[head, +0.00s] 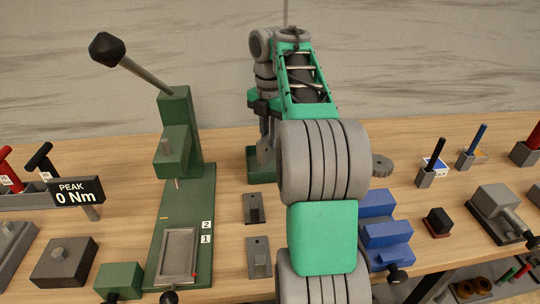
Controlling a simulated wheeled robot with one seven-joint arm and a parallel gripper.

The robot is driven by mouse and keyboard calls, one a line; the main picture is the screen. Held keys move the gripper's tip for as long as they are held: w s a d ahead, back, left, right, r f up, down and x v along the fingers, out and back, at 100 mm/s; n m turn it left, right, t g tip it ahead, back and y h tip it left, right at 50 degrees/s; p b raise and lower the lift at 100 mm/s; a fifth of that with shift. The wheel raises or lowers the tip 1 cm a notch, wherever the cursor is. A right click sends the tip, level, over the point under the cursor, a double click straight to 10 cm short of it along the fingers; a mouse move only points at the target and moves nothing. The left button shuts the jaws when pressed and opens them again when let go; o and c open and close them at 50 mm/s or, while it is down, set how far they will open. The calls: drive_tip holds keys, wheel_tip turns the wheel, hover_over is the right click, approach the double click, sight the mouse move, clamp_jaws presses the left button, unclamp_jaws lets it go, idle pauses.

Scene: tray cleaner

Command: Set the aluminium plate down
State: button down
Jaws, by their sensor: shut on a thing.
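My gripper (264,128) points down at the back middle of the bench, left of my arm links. It is shut on a small grey piece (265,153), which I take to be the aluminium plate. The piece appears just over or against a green block-like base (261,176). I cannot tell whether they touch. My arm hides what lies to the right of it.
A green lever press (186,215) with a grey framed tray (179,252) stands left. A blue stepped block (383,228) and a grey vise (497,208) are right. Bare wood (226,225) shows between press and blocks.

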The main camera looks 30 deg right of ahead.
drive_tip(key=shift+w+d+f, duration=0.2)
drive_tip(key=shift+w+f, duration=0.1)
drive_tip(key=shift+f, duration=0.15)
drive_tip(key=f+b, duration=0.4)
drive_tip(key=shift+w+d, duration=0.15)
drive_tip(key=shift+w, duration=0.1)
drive_tip(key=shift+r, duration=0.3)
drive_tip(key=shift+f, duration=0.15)
drive_tip(key=c, duration=1.3)
unclamp_jaws()
wheel_tip(320, 180, up, 8)
drive_tip(key=p, duration=0.8)
